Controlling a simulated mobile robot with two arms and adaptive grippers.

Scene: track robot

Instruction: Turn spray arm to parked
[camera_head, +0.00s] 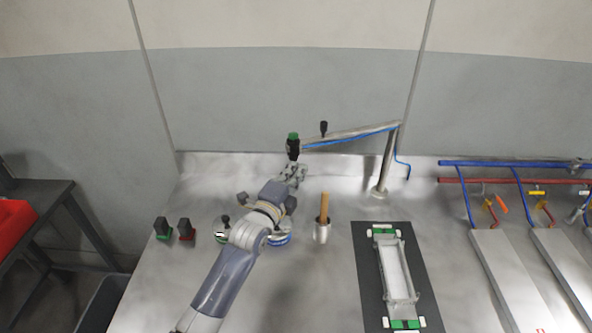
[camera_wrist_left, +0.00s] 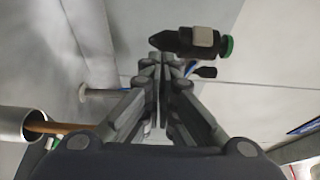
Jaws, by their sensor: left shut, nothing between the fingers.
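The spray arm (camera_head: 350,133) is a grey boom reaching left from an upright post (camera_head: 386,165) on the steel table. A blue hose runs along it, and a black knob (camera_head: 323,128) stands on top. At its left end hangs a black spray head (camera_head: 293,147) with a green cap. My left gripper (camera_head: 296,171) is shut and empty, just below the spray head in the head view. In the left wrist view, the spray head (camera_wrist_left: 195,43) lies beyond the shut fingertips (camera_wrist_left: 158,62); I cannot tell whether they touch. My right gripper is in neither view.
A metal cup (camera_head: 321,233) with a wooden handle stands right of my left arm. A black mat (camera_head: 430,270) carries a frame with green-and-white ends. Pipes (camera_head: 515,181) and trays (camera_head: 505,270) fill the right side.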

